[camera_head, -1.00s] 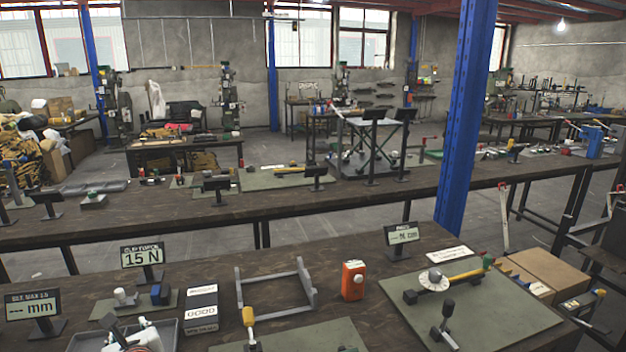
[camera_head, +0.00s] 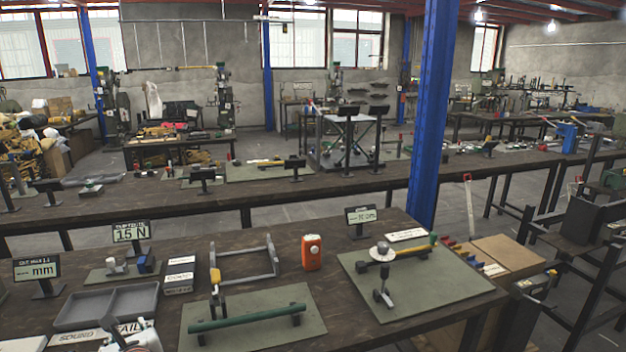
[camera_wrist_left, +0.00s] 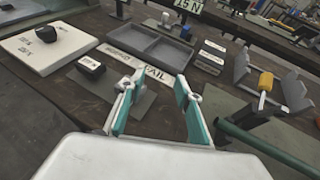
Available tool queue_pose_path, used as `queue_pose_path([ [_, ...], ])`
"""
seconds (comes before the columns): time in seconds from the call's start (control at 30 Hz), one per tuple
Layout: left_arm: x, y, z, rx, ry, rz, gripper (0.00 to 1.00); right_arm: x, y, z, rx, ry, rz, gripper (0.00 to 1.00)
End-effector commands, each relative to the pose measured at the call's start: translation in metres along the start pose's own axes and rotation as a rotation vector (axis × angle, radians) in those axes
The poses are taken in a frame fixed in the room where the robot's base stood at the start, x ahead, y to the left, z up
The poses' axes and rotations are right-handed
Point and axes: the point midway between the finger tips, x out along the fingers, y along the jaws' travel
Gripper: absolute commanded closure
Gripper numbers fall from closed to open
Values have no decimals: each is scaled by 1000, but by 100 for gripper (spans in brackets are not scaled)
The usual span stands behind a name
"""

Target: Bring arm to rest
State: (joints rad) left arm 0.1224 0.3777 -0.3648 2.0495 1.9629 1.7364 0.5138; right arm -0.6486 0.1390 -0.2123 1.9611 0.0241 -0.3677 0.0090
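My left gripper (camera_head: 122,336) shows only in part at the bottom edge of the head view, low at the left over the near workbench (camera_head: 225,222). In the left wrist view my left gripper (camera_wrist_left: 156,88) has its two teal-padded fingers spread apart, with nothing held between them. My right gripper is in neither view.
A green rod (camera_head: 245,319) rests on supports on a mat. A grey tray (camera_head: 108,305), a metal frame (camera_head: 243,266), an orange device (camera_head: 312,252) and a hand press (camera_head: 385,268) stand on the bench. A blue column (camera_head: 433,120) rises behind it.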

Motion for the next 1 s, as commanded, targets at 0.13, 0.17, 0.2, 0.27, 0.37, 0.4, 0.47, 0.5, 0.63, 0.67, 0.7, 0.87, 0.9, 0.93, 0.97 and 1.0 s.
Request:
queue_pose_path([
  [0.13,-8,12,26,216,-225,36,66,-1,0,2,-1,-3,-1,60],
  [0.17,-12,13,32,265,-271,44,66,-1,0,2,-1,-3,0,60],
  [0.2,-17,14,38,335,-333,54,66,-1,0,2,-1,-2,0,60],
  [0.27,-28,12,47,451,-428,71,66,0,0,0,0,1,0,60],
  [0.37,-53,3,56,687,-597,102,66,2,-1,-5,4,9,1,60],
  [0.4,-65,-4,57,797,-667,114,66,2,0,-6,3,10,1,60],
  [0.47,-84,-17,53,976,-773,132,66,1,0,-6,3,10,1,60],
  [0.5,-97,-28,47,1101,-841,140,66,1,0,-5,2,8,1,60],
  [0.63,-136,-65,5,1530,-1045,155,66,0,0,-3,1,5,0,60],
  [0.67,-143,-73,-10,1634,-1087,153,66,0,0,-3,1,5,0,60],
  [0.7,-153,-82,-32,1773,-1142,148,66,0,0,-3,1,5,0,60],
  [0.87,-177,-101,-137,2328,-1329,89,66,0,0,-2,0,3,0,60],
  [0.9,-180,-100,-164,2457,-1366,65,66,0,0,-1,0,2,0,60],
  [0.93,-182,-97,-185,2553,-1393,44,66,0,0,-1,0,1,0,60],
  [0.97,-184,-93,-204,2642,-1416,21,66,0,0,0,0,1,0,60],
  [1.0,-185,-87,-229,2758,-1445,-10,66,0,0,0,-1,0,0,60],
])
